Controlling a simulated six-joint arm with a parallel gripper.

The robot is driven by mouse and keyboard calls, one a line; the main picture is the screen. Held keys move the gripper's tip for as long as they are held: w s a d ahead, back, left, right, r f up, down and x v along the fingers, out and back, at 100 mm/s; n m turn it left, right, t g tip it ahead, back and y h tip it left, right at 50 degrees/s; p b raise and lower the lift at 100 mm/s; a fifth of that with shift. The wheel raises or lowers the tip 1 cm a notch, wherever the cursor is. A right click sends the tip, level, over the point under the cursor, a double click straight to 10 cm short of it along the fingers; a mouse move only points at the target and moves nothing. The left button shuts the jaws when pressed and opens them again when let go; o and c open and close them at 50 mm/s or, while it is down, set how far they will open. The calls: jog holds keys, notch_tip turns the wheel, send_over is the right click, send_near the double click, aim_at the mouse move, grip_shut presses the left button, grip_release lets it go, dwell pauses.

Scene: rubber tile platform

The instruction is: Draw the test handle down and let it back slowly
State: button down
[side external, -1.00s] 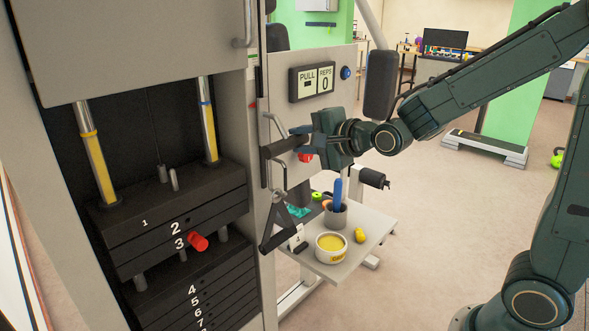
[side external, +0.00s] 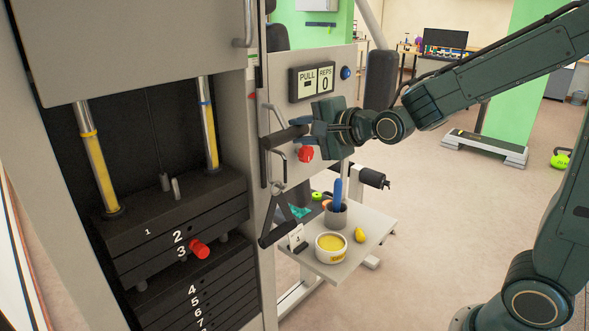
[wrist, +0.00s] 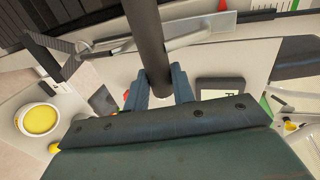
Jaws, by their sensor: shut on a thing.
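The test handle (side external: 284,139) is a dark bar at the front of the grey machine. My gripper (side external: 308,130) is shut on it, and the wrist view shows the bar (wrist: 149,45) between my two fingers (wrist: 158,92). In the stack at left, the top weight plates (side external: 180,220), numbered 1 to 3, hang above the lower plates (side external: 200,300) with a small gap. A red selector pin (side external: 200,248) sits at plate 3. The display (side external: 312,79) reads PULL with a dash and REPS 0.
A red knob (side external: 306,154) lies just below my gripper. A black triangular strap handle (side external: 277,224) hangs below the bar. A small shelf (side external: 345,263) holds a yellow-filled tub (side external: 331,248) and a cup of tools (side external: 336,214).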

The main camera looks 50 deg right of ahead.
jog(key=shift+r, duration=3.55)
jog(key=c, duration=0.6)
grip_release()
jog(key=shift+r, duration=0.1)
jog(key=v, duration=0.7)
jog(key=s+f+n+g, duration=0.4)
jog(key=s+f+n, duration=0.2)
jog(key=s+n, duration=0.3)
jog(key=s+f+n+g, duration=0.5)
jog(key=s+n, duration=0.4)
jog(key=s, duration=0.3)
jog(key=shift+a+f, duration=0.2)
jog(key=shift+f, duration=0.6)
